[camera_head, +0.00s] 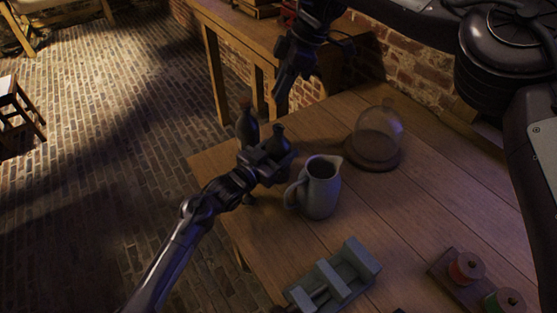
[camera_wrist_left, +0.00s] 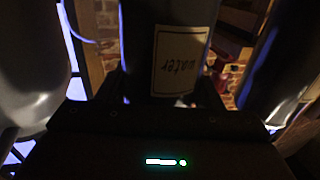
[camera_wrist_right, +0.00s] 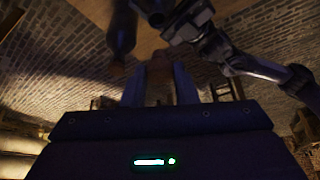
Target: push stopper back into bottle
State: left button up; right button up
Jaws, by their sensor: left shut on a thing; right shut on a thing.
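A dark bottle (camera_head: 281,137) with an open mouth stands upright near the table's left corner. My left gripper (camera_head: 272,163) is shut around its body. In the left wrist view the bottle (camera_wrist_left: 180,60) shows an upside-down label reading "water". My right gripper (camera_head: 283,92) is above and apart from the bottle, its fingers pointing down. In the right wrist view a brownish stopper (camera_wrist_right: 160,78) sits between its closed fingers; the head view does not show it clearly. A second dark bottle (camera_head: 246,126) with a brown top stands just left of the held one.
A grey jug (camera_head: 320,190) stands close right of the held bottle. A glass dome (camera_head: 377,135) is farther back on the table (camera_head: 410,210). A grey-blue wooden holder (camera_head: 340,280) and thread spools (camera_head: 466,268) lie nearer the front. The table's left edge is close to the bottles.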

pick_arm(q)
jog(key=c, duration=0.4)
pick_arm(e)
send_over(276, 127)
jog(key=d, duration=0.1)
jog(key=shift+d+f, duration=0.2)
jog(key=shift+f, duration=2.3)
jog(key=shift+f, duration=0.85)
jog(key=shift+f, duration=0.65)
jog(key=o, duration=1.1)
jog(key=v, duration=1.2)
